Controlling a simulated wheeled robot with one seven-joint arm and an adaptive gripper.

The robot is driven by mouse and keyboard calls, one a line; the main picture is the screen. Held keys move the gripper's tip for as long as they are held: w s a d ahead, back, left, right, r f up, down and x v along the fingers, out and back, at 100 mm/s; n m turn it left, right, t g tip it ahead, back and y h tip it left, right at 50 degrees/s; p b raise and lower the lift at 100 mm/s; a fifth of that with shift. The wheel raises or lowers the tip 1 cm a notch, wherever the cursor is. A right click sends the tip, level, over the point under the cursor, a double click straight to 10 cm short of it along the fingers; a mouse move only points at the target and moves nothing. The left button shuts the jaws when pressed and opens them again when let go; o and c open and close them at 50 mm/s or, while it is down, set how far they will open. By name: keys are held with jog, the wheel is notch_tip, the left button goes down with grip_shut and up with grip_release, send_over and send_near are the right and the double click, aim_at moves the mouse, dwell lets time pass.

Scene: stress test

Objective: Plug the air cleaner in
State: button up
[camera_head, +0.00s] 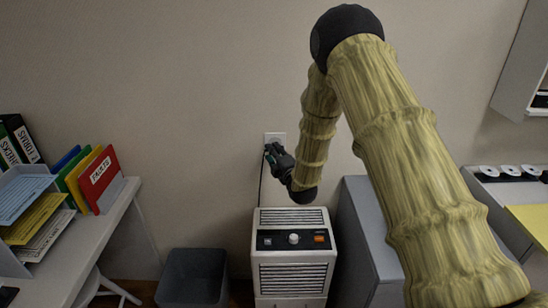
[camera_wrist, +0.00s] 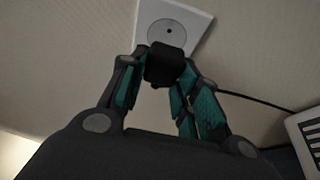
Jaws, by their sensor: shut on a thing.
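The air cleaner (camera_head: 292,252) is a white box with louvred vents and a dark control panel, standing against the wall. The white wall socket (camera_head: 275,138) is above it; in the wrist view the socket plate (camera_wrist: 199,22) has a round recess. My gripper (camera_wrist: 166,75) is shut on a black plug (camera_wrist: 166,65), which overlaps the lower part of the recess in that view. I cannot tell whether the plug touches the socket. In the head view my gripper (camera_head: 272,152) is at the socket and hides part of it. A dark cord (camera_wrist: 250,102) runs right.
A dark bin (camera_head: 193,278) stands left of the air cleaner. A desk with folders (camera_head: 98,178) and paper trays is at the left. A grey cabinet (camera_head: 366,245) stands close on the right, partly behind my arm. The wall around the socket is clear.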

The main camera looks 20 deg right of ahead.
jog(key=shift+w+d, duration=0.2)
jog(key=shift+w, duration=0.35)
jog(key=shift+w+d, duration=0.15)
jog(key=shift+w, duration=0.4)
jog(key=shift+d+b, duration=0.1)
jog(key=shift+b, duration=0.5)
dwell(1.8)
jog(key=shift+w+d, duration=0.15)
jog(key=shift+w, duration=0.35)
dwell(0.3)
jog(key=o, duration=1)
jog(key=shift+o, duration=0.2)
jog(key=shift+s, duration=0.1)
jog(key=s+d, duration=0.1)
jog(key=s, duration=1)
jog(key=shift+s+d, duration=0.15)
jog(key=shift+s, duration=0.25)
